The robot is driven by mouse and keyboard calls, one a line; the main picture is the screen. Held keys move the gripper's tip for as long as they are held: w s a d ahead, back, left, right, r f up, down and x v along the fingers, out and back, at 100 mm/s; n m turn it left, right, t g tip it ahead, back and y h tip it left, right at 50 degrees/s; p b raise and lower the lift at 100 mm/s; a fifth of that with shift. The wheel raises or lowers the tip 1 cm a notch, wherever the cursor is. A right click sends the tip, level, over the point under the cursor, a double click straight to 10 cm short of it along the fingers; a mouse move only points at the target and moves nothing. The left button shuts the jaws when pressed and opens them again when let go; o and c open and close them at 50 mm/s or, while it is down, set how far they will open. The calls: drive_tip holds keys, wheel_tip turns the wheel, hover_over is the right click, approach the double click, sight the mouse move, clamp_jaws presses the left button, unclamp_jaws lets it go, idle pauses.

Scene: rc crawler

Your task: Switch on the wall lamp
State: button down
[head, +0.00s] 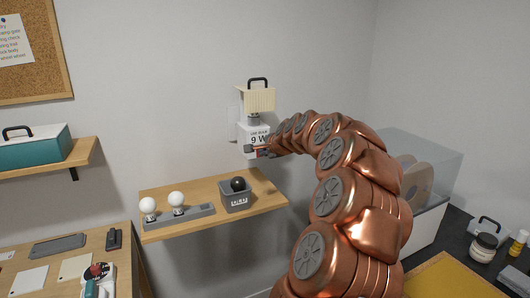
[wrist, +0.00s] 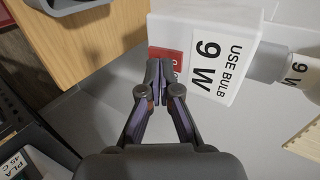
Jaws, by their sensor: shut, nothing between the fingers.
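The wall lamp has a white base box (head: 247,133) on the wall, reading "USE BULB 9 W", with a beige shade (head: 258,100) above it. In the wrist view the box (wrist: 238,20) fills the upper middle, with a grey socket (wrist: 265,61) and a white bulb marked "W" (wrist: 300,70) at its right. A red switch (wrist: 176,59) with white lettering shows on the box's side, partly hidden behind my fingers. My gripper (wrist: 155,66) is shut and empty, its tips at or just before the red switch; contact cannot be told. It also shows in the head view (head: 262,153).
Below the lamp a wooden shelf (head: 265,205) holds a grey tray (head: 196,217) with two white bulbs and a grey bin (head: 236,201) with a dark ball. A clear-topped case (head: 420,165) stands right of my arm.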

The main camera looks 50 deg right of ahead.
drive_tip(key=b+v, duration=0.3)
drive_tip(key=v, duration=1)
drive_tip(key=shift+s+f+b, duration=0.15)
drive_tip(key=shift+f+b, duration=0.15)
drive_tip(key=shift+f, duration=0.05)
drive_tip(key=shift+a, duration=0.15)
drive_tip(key=f+b, duration=0.1)
drive_tip(key=b, duration=0.2)
drive_tip(key=shift+s+f+g, duration=0.15)
drive_tip(key=shift+f+g, duration=0.15)
drive_tip(key=shift+f, duration=0.05)
